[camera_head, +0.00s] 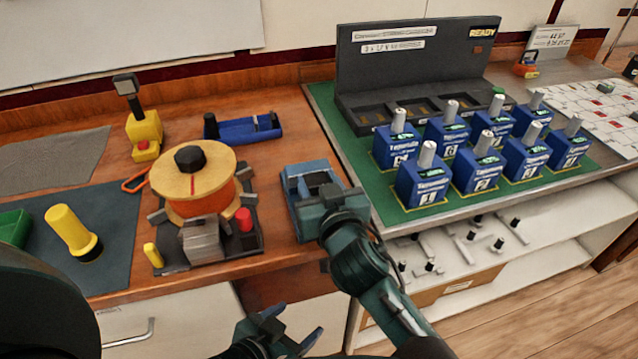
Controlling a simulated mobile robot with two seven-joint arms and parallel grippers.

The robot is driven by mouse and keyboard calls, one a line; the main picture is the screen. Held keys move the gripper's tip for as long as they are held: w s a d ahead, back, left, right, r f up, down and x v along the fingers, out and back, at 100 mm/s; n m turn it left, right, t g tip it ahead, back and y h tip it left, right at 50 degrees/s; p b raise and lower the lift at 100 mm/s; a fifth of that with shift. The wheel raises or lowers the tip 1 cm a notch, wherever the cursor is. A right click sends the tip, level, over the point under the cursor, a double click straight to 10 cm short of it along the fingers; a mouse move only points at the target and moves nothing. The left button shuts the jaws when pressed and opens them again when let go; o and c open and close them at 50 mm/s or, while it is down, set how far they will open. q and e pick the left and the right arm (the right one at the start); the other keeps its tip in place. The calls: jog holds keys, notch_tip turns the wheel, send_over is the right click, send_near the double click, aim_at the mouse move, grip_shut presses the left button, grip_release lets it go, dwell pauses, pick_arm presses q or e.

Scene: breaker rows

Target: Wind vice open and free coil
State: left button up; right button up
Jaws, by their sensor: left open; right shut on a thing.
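A blue vice (297,172) stands near the right edge of the wooden bench, with a dark gap between its jaws. My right gripper (326,208) is at the vice's near end, shut on what looks like its handle; the fingers and wrist hide most of that part. My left gripper (283,328) is open and empty, low in front of the bench edge, apart from the vice. A large round spool (212,168) with a pale wooden top, red line and black knob sits on a dark base to the left. I cannot tell whether a coil sits inside the vice.
A grey block (202,242) and red knob (244,219) stand before the spool. A blue tray-like tool (245,130) lies behind. Several blue breakers (424,180) stand on the green mat at right. A yellow cylinder (72,232) is at left. Open shelves (440,265) lie below right.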

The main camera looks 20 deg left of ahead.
jog(key=shift+f, duration=0.1)
jog(key=o, duration=1.2)
